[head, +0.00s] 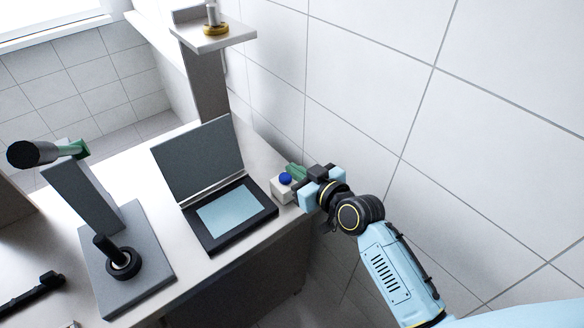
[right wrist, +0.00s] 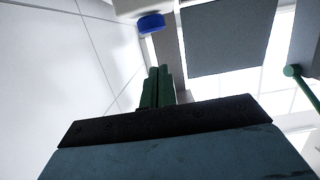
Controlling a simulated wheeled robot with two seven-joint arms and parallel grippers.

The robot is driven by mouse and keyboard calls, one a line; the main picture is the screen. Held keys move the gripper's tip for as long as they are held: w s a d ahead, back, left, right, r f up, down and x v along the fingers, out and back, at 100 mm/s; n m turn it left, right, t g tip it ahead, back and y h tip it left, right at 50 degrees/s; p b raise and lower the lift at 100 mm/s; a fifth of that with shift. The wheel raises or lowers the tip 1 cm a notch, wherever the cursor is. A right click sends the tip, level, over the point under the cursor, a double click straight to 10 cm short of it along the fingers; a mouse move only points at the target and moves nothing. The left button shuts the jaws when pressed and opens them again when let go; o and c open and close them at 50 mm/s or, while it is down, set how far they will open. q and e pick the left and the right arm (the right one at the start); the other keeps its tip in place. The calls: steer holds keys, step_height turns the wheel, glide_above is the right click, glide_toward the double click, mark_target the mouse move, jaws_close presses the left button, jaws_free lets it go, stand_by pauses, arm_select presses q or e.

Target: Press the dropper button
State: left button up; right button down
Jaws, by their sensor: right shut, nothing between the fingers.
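A small white box (head: 283,191) with a round blue button (head: 286,178) on top stands at the right edge of the table, near the tiled wall. My right gripper (head: 293,168) is beside the button, on its wall side, with its green fingers shut and empty. In the right wrist view the shut fingers (right wrist: 157,84) point up the picture, and the blue button (right wrist: 151,23) is just beyond their tips, on the edge of the white box (right wrist: 140,6). A gap shows between tips and button there. My left gripper is not in view.
A black case with an open grey lid (head: 200,160) and pale blue panel lies left of the box. A grey stand (head: 150,265) with a black knob is further left. A tall grey post with a shelf (head: 215,38) stands behind. The tiled wall is close on the right.

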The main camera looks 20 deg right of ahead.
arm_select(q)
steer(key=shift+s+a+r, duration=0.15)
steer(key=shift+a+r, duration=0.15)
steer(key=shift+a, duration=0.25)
arm_select(e)
steer(key=v, duration=0.8)
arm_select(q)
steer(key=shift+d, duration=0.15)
arm_select(e)
steer(key=shift+s+d, duration=0.1)
steer(key=s+d+f+m+g+h, duration=0.15)
steer(key=s+f, duration=0.25)
steer(key=f, duration=0.7)
steer(key=s+d+f+g+h, duration=0.1)
steer(key=s+f+g, duration=0.25)
steer(key=f, duration=0.75)
steer(key=s+d+f+m+g+h, duration=0.15)
steer(key=s+f, duration=0.35)
steer(key=f, duration=0.6)
steer(key=s+f+g, duration=0.2)
steer(key=s+f, duration=0.3)
steer(key=s, duration=0.4)
steer(key=s+f+n+g, duration=0.1)
steer(key=s+f, duration=0.3)
steer(key=s, duration=0.5)
steer(key=s+d+f+g+h, duration=0.1)
steer(key=s+f+g, duration=0.3)
steer(key=s, duration=0.5)
steer(key=shift+f, duration=0.8)
